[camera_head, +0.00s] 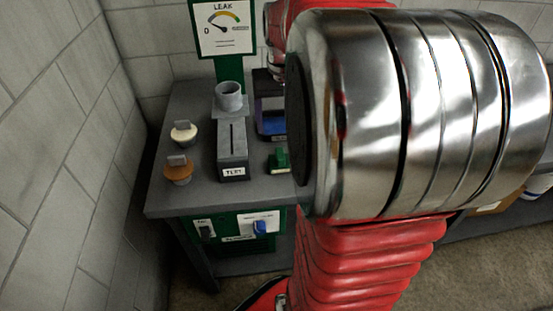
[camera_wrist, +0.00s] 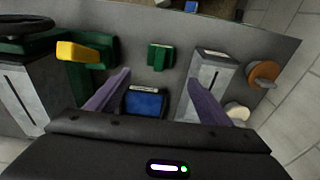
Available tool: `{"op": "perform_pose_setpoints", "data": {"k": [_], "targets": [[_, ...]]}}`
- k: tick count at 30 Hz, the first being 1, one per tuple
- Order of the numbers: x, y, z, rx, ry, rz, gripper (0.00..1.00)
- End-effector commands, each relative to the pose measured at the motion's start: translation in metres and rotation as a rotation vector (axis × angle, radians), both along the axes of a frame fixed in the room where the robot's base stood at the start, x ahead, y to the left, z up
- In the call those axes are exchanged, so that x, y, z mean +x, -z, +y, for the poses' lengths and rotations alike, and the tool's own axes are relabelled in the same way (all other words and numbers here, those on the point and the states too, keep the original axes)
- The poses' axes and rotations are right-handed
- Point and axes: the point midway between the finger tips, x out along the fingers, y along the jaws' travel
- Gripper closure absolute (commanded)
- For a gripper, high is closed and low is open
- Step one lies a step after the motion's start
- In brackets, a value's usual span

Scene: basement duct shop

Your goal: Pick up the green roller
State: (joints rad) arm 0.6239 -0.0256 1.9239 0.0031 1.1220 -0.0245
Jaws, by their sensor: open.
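The green roller (camera_wrist: 160,57) appears to be the small green piece with an upright tab on the grey bench top. It also shows in the head view (camera_head: 278,160), just left of my arm's large metal joint. My gripper (camera_wrist: 159,76) is open in the wrist view, its two purple-grey fingers apart and nothing between them at the tips. The roller is just beyond the fingertips in the picture, between their lines. I cannot tell the height of the fingers above it. My arm hides the gripper in the head view.
A blue-screened device (camera_wrist: 145,103) lies below the roller in the wrist view. A grey slotted test block (camera_head: 232,150), a white knob piece (camera_head: 184,133) and an orange one (camera_head: 178,170) stand nearby. A yellow handle (camera_wrist: 79,52) is at left in the wrist view.

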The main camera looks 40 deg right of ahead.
Motion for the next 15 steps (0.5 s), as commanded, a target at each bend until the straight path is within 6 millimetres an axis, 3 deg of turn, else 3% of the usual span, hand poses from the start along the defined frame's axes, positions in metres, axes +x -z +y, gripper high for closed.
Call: {"op": "perform_pose_setpoints", "data": {"k": [15], "targets": [[0.007,0.070,-0.004,0.002,-0.002,0.003,0.27]]}}
